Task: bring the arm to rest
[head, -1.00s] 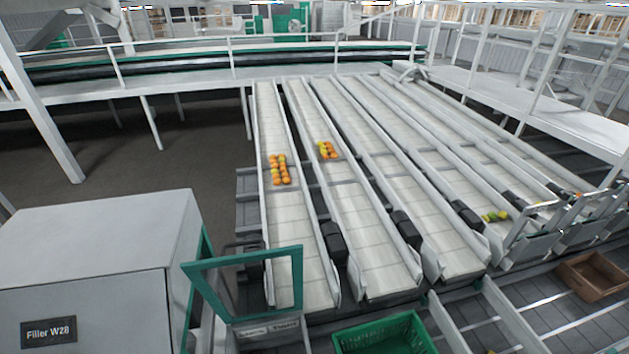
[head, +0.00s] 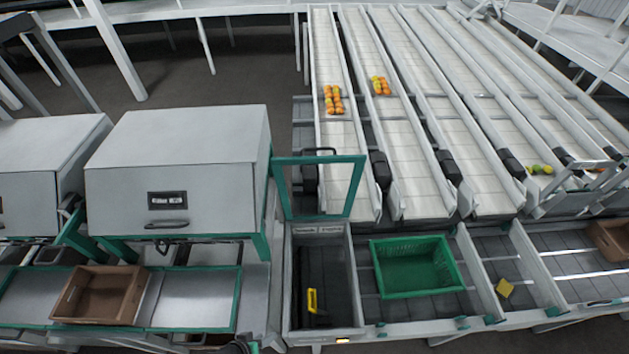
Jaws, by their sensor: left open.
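My left gripper (head: 238,346) shows only in part, as a dark shape at the bottom edge of the head view, left of the grey bay. Its fingers are mostly cut off by the frame, and I see nothing held in it. It is in front of the white filler machine (head: 180,140). My right gripper is not in view.
A green crate (head: 373,270) stands in the front row, beside a bay with a black-and-yellow object (head: 312,300). Brown boxes stand at left (head: 82,314) and far right (head: 607,240). A green-framed flap (head: 318,160) stands raised.

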